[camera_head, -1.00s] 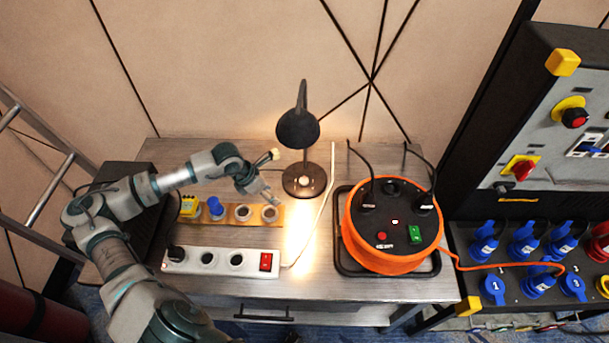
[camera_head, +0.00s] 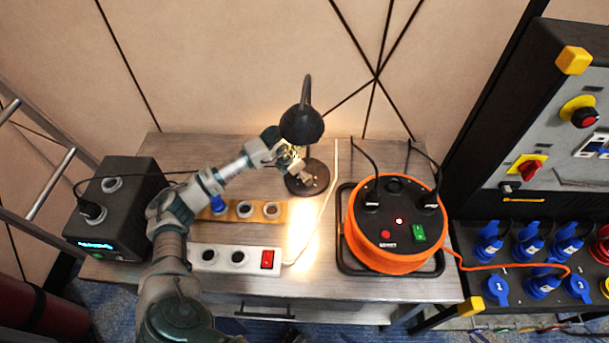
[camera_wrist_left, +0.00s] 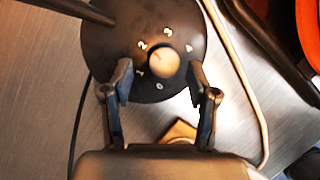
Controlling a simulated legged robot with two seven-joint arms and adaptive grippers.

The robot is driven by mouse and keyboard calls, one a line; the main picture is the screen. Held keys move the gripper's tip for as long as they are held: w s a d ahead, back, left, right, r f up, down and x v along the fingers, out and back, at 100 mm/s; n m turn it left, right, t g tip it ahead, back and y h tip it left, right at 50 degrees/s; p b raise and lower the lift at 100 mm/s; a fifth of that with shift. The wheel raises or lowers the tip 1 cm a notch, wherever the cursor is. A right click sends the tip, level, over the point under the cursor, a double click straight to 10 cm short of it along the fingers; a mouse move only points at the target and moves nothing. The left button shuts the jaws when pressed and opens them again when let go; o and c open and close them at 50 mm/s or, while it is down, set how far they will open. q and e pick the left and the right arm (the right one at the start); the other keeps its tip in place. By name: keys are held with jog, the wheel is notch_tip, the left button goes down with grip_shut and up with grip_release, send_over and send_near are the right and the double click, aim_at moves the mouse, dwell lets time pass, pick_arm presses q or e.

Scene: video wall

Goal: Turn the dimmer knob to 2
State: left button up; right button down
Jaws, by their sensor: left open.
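The black desk lamp (camera_head: 302,124) stands on the table, and its light is on. Its round dark base (camera_wrist_left: 110,45) carries a pale dimmer knob (camera_wrist_left: 163,62) ringed by white numbers in the left wrist view. A faint reddish mark shows on the knob, but I cannot tell for certain which number it points at. My left gripper (camera_wrist_left: 160,78) is open, one finger on each side near the knob. I see no clear contact. In the head view my left gripper (camera_head: 297,168) is at the lamp base (camera_head: 317,187), partly covering it. My right gripper is not in view.
An orange cable reel (camera_head: 385,256) stands right of the lamp. A white power strip (camera_head: 215,261) and a wooden socket strip (camera_head: 258,221) lie in front. A dark box (camera_head: 125,225) stands left. A pale cable (camera_head: 333,165) runs beside the lamp base.

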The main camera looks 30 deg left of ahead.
pick_arm(q)
jog(key=shift+w+d+f, duration=0.2)
jog(key=shift+f, duration=0.35)
jog(key=shift+d, duration=0.2)
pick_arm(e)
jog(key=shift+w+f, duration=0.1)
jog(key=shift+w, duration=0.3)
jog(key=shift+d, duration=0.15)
